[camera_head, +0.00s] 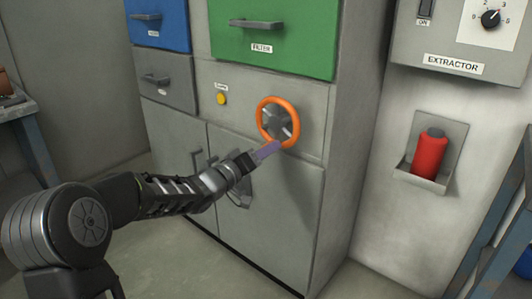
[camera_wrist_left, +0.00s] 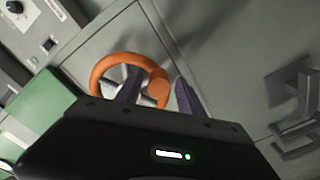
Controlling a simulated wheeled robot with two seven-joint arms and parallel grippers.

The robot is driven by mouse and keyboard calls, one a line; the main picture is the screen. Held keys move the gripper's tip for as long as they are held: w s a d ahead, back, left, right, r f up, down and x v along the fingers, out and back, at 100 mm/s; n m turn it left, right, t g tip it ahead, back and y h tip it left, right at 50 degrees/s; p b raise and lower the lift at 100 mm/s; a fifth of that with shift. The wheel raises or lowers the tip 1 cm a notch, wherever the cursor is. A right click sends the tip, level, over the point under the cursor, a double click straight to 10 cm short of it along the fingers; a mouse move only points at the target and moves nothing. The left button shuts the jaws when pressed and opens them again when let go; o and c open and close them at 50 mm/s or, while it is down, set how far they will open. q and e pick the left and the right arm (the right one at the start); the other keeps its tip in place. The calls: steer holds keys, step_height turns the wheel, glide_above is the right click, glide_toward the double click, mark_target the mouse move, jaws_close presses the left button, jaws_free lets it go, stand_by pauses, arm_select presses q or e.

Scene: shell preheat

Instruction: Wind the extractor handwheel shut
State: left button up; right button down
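The orange handwheel (camera_head: 262,108) with a grey hub and spokes is mounted on the front of the grey cabinet, below the green drawer. In the left wrist view the handwheel (camera_wrist_left: 104,66) shows its rim and a round orange knob (camera_wrist_left: 158,88) on it. My left gripper (camera_head: 274,148) is at the lower edge of the wheel. In the left wrist view its two purple-grey fingers (camera_wrist_left: 157,90) are apart, with the knob showing between them and gaps on both sides. I cannot tell whether either finger touches the wheel. My right gripper is not in view.
A yellow button (camera_head: 222,99) is left of the wheel. Cabinet door handles (camera_head: 199,162) stick out below. To the right are a box labelled EXTRACTOR (camera_head: 453,64) with a dial and a red cylinder (camera_head: 430,154) in a wall holder. Blue-framed benches stand at both sides.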

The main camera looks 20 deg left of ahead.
arm_select(q)
jaws_close()
stand_by(1.2)
